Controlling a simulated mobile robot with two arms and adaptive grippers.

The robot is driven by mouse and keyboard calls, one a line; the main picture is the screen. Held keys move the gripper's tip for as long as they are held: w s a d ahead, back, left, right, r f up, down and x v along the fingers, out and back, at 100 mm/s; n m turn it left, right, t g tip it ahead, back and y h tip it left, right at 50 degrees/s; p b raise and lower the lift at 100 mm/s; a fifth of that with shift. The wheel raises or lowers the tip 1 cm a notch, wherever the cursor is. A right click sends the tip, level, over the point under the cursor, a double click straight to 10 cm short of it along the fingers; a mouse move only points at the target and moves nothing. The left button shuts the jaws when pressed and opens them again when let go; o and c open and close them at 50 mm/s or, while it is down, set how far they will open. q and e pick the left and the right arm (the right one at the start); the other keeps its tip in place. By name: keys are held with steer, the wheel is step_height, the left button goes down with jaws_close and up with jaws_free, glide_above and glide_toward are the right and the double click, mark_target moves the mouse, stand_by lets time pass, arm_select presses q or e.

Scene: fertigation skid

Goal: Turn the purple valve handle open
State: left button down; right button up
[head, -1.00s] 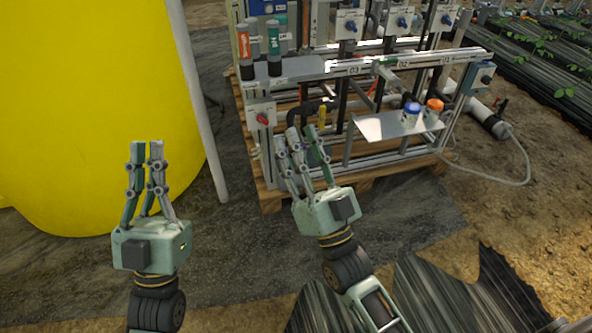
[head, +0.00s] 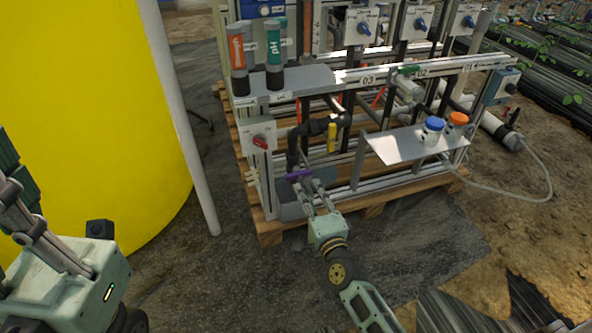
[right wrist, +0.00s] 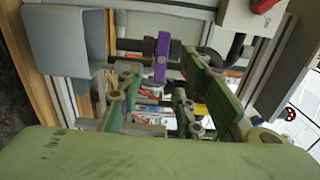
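The purple valve handle (head: 299,174) sits low on the left part of the skid, on dark piping behind the left upright. In the right wrist view the handle (right wrist: 161,57) is a short purple bar on a dark pipe. My right gripper (head: 314,187) is just in front of it. In the right wrist view its green fingers (right wrist: 160,88) are apart, one on each side of the handle, with a visible gap; I see no contact. My left gripper (head: 14,190) is at the left edge of the head view, away from the skid and partly cut off.
A box with a red switch (head: 260,142) is on the upright above the handle. A yellow-marked fitting (head: 331,137) is to the right. A metal shelf (head: 395,147) holds blue-capped and orange-capped bottles. A white pole (head: 180,120) and yellow tank (head: 85,110) stand left.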

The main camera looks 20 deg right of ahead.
mark_target(299, 176)
steer(key=w+b, duration=0.2)
steer(key=w, duration=0.5)
steer(key=shift+a+b, duration=0.15)
steer(key=shift+b, duration=0.15)
steer(key=shift+r, duration=0.1)
jaws_close()
